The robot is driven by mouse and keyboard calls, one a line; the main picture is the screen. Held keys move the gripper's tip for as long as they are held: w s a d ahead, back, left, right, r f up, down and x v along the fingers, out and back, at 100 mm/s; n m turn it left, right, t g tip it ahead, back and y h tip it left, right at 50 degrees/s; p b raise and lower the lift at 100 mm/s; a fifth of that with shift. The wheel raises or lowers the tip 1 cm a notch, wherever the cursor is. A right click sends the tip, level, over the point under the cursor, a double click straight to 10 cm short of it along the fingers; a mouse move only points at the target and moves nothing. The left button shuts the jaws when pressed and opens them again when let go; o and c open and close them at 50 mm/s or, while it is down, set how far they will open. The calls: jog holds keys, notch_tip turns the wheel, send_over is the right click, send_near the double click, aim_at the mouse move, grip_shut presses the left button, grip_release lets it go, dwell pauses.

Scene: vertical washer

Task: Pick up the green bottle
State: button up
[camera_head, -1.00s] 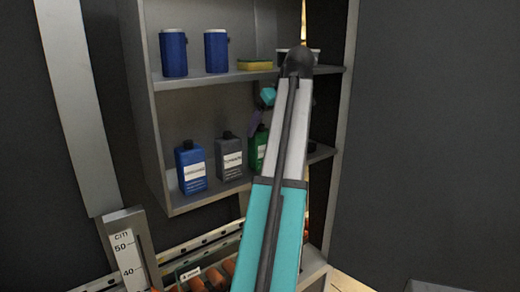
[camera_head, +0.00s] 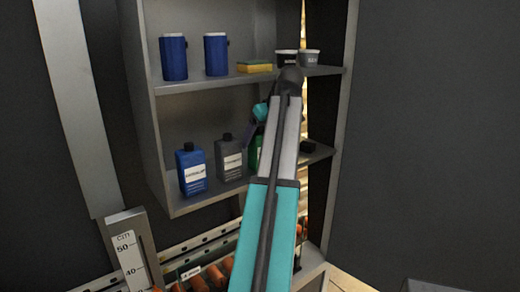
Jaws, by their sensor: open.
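The green bottle (camera_head: 254,151) stands on the lower shelf, right of the grey bottle. My arm covers most of it, so only a strip of its left side shows. My arm reaches up across the front of the shelf. A teal and purple-grey wrist part of mine shows just above and left of the green bottle. My gripper's fingertips are hidden behind the arm, and I cannot see whether they touch the bottle. The jaws are open.
A blue bottle (camera_head: 191,170) and a grey bottle (camera_head: 229,158) stand left of the green one. The upper shelf (camera_head: 205,84) holds two blue canisters, a yellow sponge (camera_head: 255,67) and two small tubs. A small black object (camera_head: 307,147) lies at the lower shelf's right.

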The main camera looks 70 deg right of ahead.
dwell(0.5)
jog(key=c, duration=1.6)
jog(key=shift+r, duration=0.15)
jog(key=shift+d+r+b, duration=0.1)
jog(key=shift+r+b, duration=0.4)
jog(key=shift+r, duration=0.05)
jog(key=s+a+b, duration=0.1)
jog(key=s+a, duration=0.2)
jog(key=s, duration=0.2)
jog(key=s+a+b, duration=0.1)
jog(key=s+a, duration=0.2)
jog(key=s, duration=0.2)
jog(key=s+a+b, duration=0.2)
jog(key=s+a, duration=0.2)
jog(key=s, duration=0.1)
